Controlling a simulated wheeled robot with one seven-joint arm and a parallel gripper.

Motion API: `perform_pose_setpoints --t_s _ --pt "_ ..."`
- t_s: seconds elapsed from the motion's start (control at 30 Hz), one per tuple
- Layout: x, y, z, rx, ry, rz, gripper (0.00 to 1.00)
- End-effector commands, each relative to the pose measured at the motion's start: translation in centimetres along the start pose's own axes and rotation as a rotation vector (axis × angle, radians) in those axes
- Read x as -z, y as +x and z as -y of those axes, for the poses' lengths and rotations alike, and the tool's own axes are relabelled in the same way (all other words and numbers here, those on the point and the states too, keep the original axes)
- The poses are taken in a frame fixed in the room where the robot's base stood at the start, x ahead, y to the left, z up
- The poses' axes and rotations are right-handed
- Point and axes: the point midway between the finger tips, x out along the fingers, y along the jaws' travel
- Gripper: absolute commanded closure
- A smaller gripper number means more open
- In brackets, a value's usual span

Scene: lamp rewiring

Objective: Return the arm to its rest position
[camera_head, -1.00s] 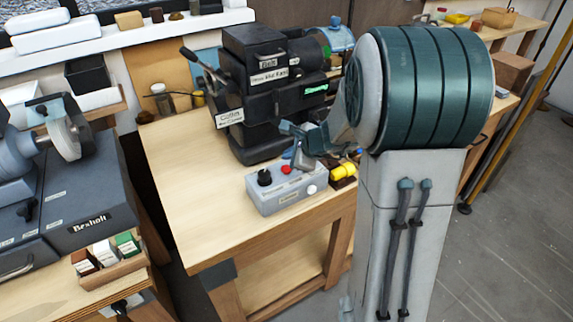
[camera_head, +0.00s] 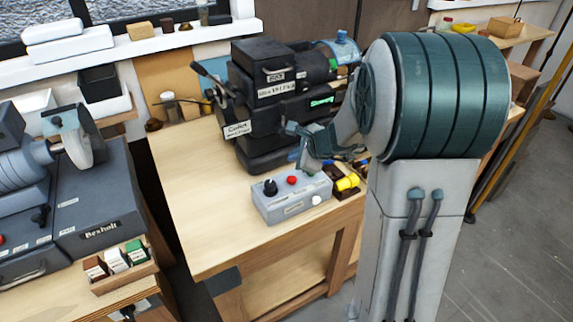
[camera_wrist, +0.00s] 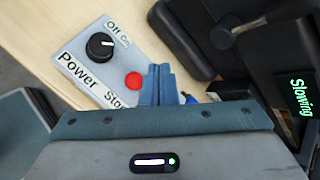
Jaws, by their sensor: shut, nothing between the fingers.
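My gripper (camera_wrist: 157,85) is shut and empty. In the wrist view its blue-grey fingers are together, beside the red button of the grey control box (camera_wrist: 90,60). The box has a black knob and the words "Power", "Off", "On" and a partly hidden "Stop". In the head view my arm stands at the right, with its gripper end above and behind the control box (camera_head: 292,199) on the wooden workbench (camera_head: 195,190). I cannot tell how high above the box the fingers are.
A black machine (camera_head: 265,115) labelled "Collet" stands behind the box; its green display reads "Slowing" in the wrist view. A yellow object (camera_head: 347,183) lies right of the box. A grey grinder (camera_head: 95,190) stands at left. The bench's front left is clear.

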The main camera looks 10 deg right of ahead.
Motion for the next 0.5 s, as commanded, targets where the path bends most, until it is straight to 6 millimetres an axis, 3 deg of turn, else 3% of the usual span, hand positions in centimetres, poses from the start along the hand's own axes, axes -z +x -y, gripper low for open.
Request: perform_pose_setpoints --t_s 0.27,0.37,0.5 --pt "-1.2 -1.0 -0.7 -0.021 -0.084 0.017 1.0" --pt "-3.1 -2.9 -2.3 -0.064 -0.25 0.045 1.0" --pt "-5.6 -6.7 -6.1 -0.156 -0.588 0.083 1.0"
